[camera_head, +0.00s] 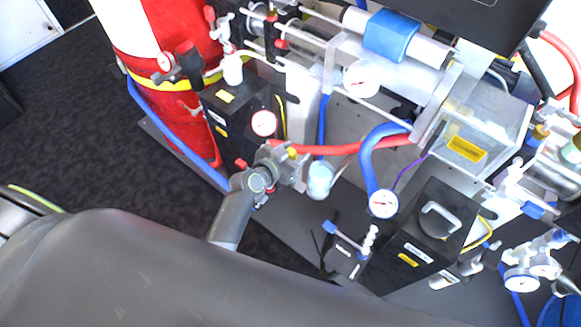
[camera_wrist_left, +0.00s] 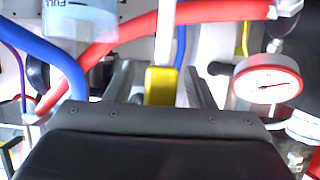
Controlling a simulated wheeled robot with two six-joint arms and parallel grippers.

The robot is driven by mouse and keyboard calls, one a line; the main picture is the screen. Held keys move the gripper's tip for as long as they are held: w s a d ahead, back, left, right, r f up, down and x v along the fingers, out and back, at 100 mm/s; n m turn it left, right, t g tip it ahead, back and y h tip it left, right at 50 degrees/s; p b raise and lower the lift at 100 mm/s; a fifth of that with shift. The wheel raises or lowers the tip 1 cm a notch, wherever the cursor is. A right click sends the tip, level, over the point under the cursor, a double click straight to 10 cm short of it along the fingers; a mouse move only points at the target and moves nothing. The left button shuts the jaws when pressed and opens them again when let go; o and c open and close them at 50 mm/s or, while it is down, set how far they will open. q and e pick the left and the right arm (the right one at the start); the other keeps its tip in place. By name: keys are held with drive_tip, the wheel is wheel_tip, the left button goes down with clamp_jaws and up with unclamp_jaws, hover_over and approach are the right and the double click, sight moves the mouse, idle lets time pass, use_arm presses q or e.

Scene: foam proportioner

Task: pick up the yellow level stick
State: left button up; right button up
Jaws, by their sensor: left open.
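The yellow level stick (camera_wrist_left: 160,86) shows in the left wrist view as a yellow block below a white rod. It stands between the two grey fingers of my open left gripper (camera_wrist_left: 162,86), with the fingers apart on either side. Its lower end is hidden behind my gripper body. I cannot tell whether either finger touches it. In the head view my left gripper (camera_head: 290,166) is at the machine's front, below the red hose. A small yellow bit, likely the stick, shows beside it. My right gripper is not in view.
A red hose (camera_wrist_left: 200,14) crosses close above the fingers, with a blue hose (camera_wrist_left: 52,50) at left and a gauge (camera_wrist_left: 267,85) at right. Black boxes (camera_head: 233,120) and (camera_head: 420,235) flank my gripper in the head view. A red cylinder (camera_head: 185,35) stands at left; dark floor there is clear.

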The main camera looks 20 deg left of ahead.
use_arm(q)
clamp_jaws()
idle(0.4)
